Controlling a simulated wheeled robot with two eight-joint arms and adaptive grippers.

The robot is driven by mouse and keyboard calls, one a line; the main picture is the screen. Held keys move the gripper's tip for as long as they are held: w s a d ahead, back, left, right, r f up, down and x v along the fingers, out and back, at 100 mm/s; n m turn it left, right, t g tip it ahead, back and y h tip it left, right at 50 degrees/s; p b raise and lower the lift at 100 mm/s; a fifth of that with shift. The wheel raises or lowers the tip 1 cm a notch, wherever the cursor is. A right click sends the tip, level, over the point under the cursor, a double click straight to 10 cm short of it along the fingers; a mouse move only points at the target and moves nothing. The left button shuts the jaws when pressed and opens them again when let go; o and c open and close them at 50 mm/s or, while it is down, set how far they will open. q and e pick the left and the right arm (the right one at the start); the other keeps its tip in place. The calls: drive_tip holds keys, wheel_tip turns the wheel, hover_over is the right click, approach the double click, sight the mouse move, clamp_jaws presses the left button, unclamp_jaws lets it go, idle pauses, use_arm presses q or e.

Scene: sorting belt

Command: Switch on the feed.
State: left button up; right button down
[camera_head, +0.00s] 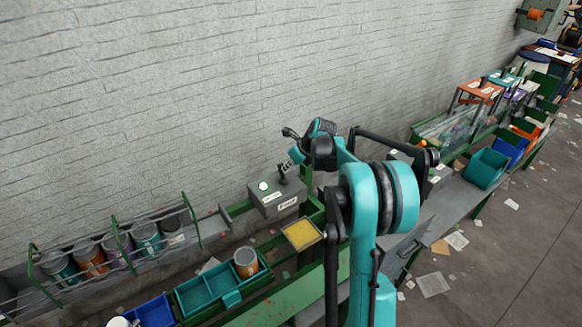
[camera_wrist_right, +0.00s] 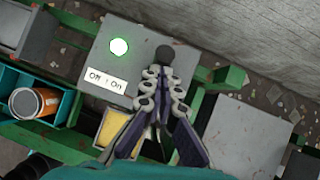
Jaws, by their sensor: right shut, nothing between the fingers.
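The feed switch is a grey box (camera_head: 270,205) with white labels. It also shows in the right wrist view (camera_wrist_right: 110,45), where one label reads "Off | On". A round light on it is lit green (camera_wrist_right: 119,46); it looks pale green in the head view (camera_head: 263,186). A dark round knob (camera_wrist_right: 165,53) sits on the box's top, toward the "On" side of the label. My right gripper (camera_head: 286,171) is shut and empty, its fingertips (camera_wrist_right: 165,78) right at the knob. I cannot tell whether they touch it. My left gripper is not in view.
A teal divided bin (camera_head: 205,290) holds an orange can (camera_head: 246,263). Several cans stand in a railed channel (camera_head: 200,232) along the brick wall. A yellow-topped tray (camera_head: 302,234) is in front of the switch box. Blue and teal bins (camera_head: 487,167) stand at right.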

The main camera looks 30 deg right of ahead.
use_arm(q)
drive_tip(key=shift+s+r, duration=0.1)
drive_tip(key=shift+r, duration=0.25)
use_arm(e)
drive_tip(key=shift+w+a+r, duration=0.1)
drive_tip(key=shift+w, duration=0.7)
drive_tip(key=shift+s+r+p, duration=0.15)
drive_tip(key=shift+s+p, duration=0.05)
drive_tip(key=shift+p, duration=0.15)
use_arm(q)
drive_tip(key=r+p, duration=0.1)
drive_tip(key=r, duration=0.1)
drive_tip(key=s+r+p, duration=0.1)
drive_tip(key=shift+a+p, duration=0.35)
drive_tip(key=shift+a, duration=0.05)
use_arm(e)
drive_tip(key=v, duration=1.2)
drive_tip(key=shift+s+d+r, duration=0.15)
drive_tip(key=shift+d+r, duration=0.1)
drive_tip(key=shift+d, duration=0.15)
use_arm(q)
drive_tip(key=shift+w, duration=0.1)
